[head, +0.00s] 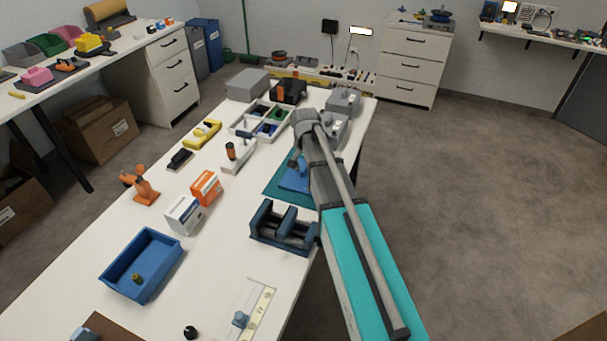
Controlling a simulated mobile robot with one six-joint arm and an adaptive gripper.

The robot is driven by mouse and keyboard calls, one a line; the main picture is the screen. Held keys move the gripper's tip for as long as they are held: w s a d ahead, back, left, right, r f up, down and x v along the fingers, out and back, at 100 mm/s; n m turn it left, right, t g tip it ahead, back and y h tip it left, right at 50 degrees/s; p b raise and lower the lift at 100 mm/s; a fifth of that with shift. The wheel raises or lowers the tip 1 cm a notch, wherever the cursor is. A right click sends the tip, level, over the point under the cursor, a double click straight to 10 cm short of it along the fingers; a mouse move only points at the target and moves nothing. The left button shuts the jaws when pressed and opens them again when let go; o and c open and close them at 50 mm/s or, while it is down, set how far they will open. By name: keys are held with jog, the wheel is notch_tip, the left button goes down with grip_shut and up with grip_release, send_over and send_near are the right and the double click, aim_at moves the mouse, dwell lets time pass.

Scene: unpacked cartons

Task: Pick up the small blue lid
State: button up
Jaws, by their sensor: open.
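I cannot tell for certain which thing is the small blue lid. A blue piece (294,176) lies on the teal mat (274,189), partly hidden behind my arm. Small blue pieces (265,128) also show in the white divided tray (240,128), too small to make out. A small grey-blue piece (240,319) sits near the front edge beside a pale yellow strip. My arm reaches from the lower right over the table's right side, with its far joint near the tray. My gripper's fingers do not show; the arm hides that area.
A dark blue vise-like block (283,229) stands beside my arm. A blue open bin (140,267) holds a small olive piece. White (183,215) and orange (206,188) boxes, an orange stand (141,186) and grey devices (343,101) stand on the table. The left-middle tabletop has free room.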

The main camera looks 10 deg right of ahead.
grip_shut()
jog(key=shift+r, duration=0.15)
dwell(0.4)
notch_tip(320, 180, up, 3)
jog(key=p, duration=0.3)
jog(key=shift+f, duration=0.2)
jog(key=s+d+r+p, duration=0.9)
jog(key=s+r+p, duration=0.1)
jog(key=shift+s, duration=0.35)
dwell(0.7)
jog(key=shift+d, duration=0.1)
